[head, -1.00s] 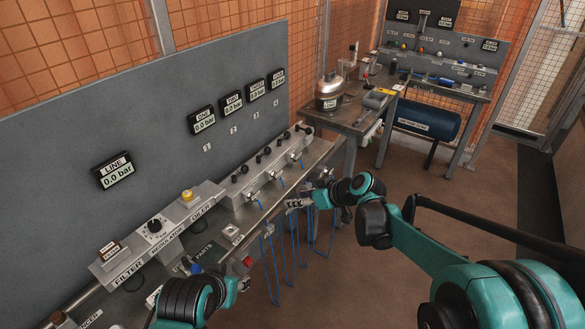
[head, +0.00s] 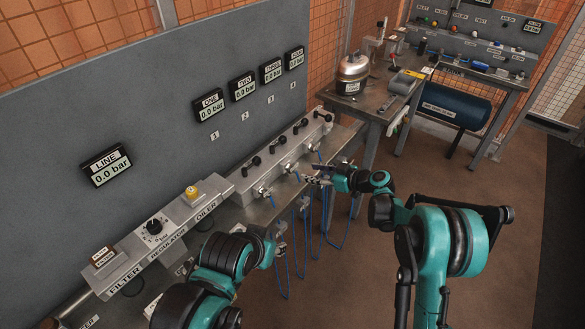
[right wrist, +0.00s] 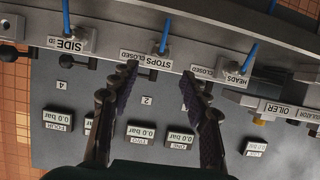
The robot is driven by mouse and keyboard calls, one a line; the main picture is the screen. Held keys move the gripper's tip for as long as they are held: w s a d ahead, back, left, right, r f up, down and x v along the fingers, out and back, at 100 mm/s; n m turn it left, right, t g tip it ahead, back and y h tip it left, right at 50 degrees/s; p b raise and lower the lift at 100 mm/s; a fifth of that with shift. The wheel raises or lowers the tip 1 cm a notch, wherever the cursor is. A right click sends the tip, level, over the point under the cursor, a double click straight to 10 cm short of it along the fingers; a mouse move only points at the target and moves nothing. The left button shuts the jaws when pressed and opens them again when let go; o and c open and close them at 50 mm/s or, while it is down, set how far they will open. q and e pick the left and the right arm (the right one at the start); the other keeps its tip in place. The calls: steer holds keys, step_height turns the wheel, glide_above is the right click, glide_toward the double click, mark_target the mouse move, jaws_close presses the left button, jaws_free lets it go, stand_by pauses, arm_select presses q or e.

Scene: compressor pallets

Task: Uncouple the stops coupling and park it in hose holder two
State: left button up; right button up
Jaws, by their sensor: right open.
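The stops coupling (right wrist: 163,46) has a blue hose and sits at the manifold behind the STOPS label (right wrist: 153,61) in the right wrist view. In the head view it appears as the middle port (head: 295,175), small. My right gripper (right wrist: 158,84) is open and empty, its fingers apart on either side of the STOPS label and short of the coupling. In the head view the right gripper (head: 318,173) is close to the manifold front. My left arm (head: 238,252) is low at the bench's front; its fingers cannot be made out. Hose holder two cannot be told apart.
The heads coupling (right wrist: 243,60) and side coupling (right wrist: 67,25) flank the stops one, each with a blue hose. Black valve handles line the manifold (head: 290,150). Blue hoses hang in loops before the bench. A side table (head: 375,112) holds a metal tank (head: 352,74).

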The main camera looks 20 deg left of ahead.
mark_target(296, 170)
steer(key=shift+b+x, duration=1)
steer(key=shift+x, duration=3.5)
steer(key=shift+b, duration=0.3)
jaws_close()
steer(key=shift+d, duration=0.25)
